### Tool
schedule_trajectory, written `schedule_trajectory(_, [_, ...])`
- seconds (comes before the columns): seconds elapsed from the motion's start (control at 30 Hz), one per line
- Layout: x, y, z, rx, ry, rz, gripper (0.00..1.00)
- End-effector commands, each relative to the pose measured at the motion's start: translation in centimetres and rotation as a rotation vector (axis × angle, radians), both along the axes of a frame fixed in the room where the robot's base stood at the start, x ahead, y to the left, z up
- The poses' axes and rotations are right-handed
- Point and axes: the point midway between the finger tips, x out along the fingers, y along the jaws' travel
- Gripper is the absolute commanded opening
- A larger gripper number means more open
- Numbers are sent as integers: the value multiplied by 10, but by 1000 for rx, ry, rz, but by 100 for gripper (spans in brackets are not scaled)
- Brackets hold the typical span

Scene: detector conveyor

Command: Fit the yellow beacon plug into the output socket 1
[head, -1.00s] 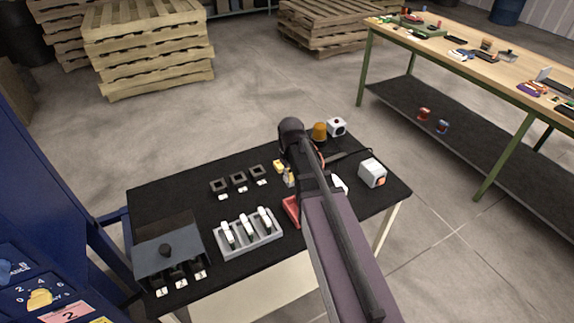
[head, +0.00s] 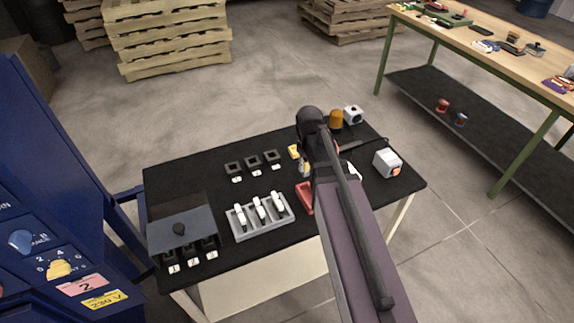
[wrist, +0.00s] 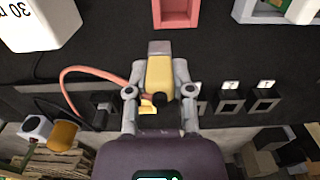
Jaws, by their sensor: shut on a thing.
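My gripper (wrist: 158,90) is shut on the yellow beacon plug (wrist: 158,76), which has a grey tip pointing up in the wrist view. In the head view my gripper (head: 305,168) is over the black table, partly hidden by my arm. Three black square sockets stand in a row there, left (head: 234,168), middle (head: 253,162) and right (head: 271,157), each with a white label too small to read. Two show clearly in the wrist view (wrist: 231,103), right of my gripper and apart from the plug. An orange cable (wrist: 78,70) curves beside the plug. The amber beacon (head: 336,121) stands at the back.
A grey box (head: 182,232) with several labelled black slots stands front left. A grey tray (head: 262,234) with white-handled pieces is front centre. A red tray (head: 305,197), a white box with an orange button (head: 387,163) and a white lens box (head: 353,114) are near my arm.

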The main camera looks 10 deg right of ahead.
Motion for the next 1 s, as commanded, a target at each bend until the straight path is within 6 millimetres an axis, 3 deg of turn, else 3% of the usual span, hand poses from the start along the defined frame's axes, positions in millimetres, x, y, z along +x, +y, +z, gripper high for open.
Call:
schedule_trajectory(0.37, [0, 0, 36, 0, 0, 0, 0])
schedule_trajectory(1.0, [0, 0, 143, 0, 0, 0, 0])
